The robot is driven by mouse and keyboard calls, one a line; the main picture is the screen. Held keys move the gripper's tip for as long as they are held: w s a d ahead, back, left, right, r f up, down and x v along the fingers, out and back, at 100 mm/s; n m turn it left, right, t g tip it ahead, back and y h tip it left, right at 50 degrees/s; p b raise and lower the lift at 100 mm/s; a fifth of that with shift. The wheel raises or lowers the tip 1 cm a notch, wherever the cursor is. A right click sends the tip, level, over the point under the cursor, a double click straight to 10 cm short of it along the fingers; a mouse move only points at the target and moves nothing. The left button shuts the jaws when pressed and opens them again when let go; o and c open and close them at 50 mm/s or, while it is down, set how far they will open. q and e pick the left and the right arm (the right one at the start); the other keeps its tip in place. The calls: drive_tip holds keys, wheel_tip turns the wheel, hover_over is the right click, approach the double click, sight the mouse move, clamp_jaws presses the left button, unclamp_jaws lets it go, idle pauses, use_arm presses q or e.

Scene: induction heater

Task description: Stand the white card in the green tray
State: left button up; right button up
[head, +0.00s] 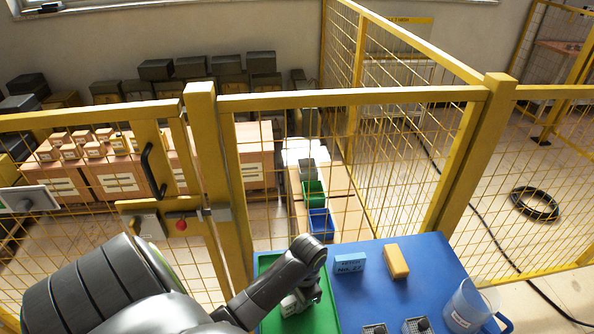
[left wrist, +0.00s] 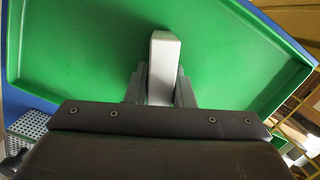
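The green tray (head: 326,312) lies at the left of the blue table, partly covered by my left arm. It fills most of the left wrist view (left wrist: 70,50). The white card (left wrist: 163,60) shows as a narrow pale block seen from above, between the fingers of my left gripper (left wrist: 161,88). The fingers lie against both its sides, over the tray floor. In the head view my left gripper (head: 300,298) is low over the tray. Whether the card touches the tray floor is unclear. My right gripper is out of view.
On the blue table (head: 440,258) stand a blue labelled box (head: 350,263), an orange-yellow block (head: 396,261), a clear beaker-like container (head: 468,306) and small perforated metal boxes (head: 417,325). A yellow mesh fence (head: 350,98) runs behind the table. The table's middle right is clear.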

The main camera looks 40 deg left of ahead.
use_arm(q)
drive_tip(key=o, duration=0.3)
drive_tip(key=shift+o, duration=0.2)
drive_tip(key=shift+r, duration=0.2)
drive_tip(key=r, duration=0.1)
drive_tip(key=r+p, duration=0.1)
drive_tip(key=r, duration=0.2)
drive_tip(key=shift+w+d+r, duration=0.1)
drive_tip(key=shift+w+r, duration=0.15)
drive_tip(key=shift+w, duration=0.05)
wheel_tip(320, 180, up, 7)
drive_tip(key=w+p, duration=0.1)
drive_tip(key=p, duration=0.6)
drive_tip(key=shift+d+r, duration=0.15)
drive_tip(key=shift+d, duration=0.05)
